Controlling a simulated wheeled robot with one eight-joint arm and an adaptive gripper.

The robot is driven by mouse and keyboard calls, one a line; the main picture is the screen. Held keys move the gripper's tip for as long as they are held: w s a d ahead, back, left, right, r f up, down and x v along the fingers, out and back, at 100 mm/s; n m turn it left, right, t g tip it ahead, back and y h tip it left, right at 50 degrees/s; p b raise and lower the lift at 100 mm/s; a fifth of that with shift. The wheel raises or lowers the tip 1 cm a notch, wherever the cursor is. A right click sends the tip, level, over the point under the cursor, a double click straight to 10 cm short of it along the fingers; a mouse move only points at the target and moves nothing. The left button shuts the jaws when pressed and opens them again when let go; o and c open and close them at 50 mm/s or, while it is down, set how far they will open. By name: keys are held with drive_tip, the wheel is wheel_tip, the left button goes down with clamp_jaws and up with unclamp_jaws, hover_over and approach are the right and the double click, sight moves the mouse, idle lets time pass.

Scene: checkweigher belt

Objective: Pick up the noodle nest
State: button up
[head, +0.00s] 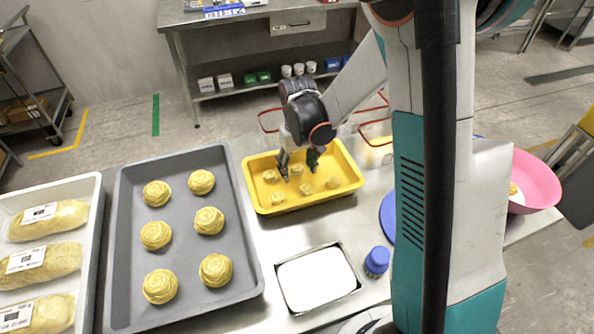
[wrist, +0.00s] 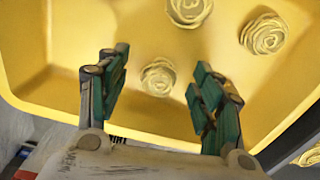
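Several small pale-yellow noodle nests lie apart on the floor of a yellow tray (head: 262,208), which fills most of the wrist view (wrist: 60,95). My gripper (head: 299,168) is over the tray, pointing down, with its green-padded fingers spread and empty. In the wrist view one nest (wrist: 158,77) lies between and just beyond the fingertips (wrist: 160,85), with no visible contact. Two other nests (wrist: 189,9) (wrist: 265,34) lie farther up that view. In the head view a nest (head: 297,170) shows between the fingers. The height of the fingertips above it is hard to tell.
A grey tray (head: 185,264) left of the yellow one holds several larger nests. A white crate (head: 92,208) with labelled bags is at far left. A pink bowl (head: 540,184) is at right.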

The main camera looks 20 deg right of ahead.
drive_tip(key=c, duration=0.8)
drive_tip(key=shift+r, duration=0.15)
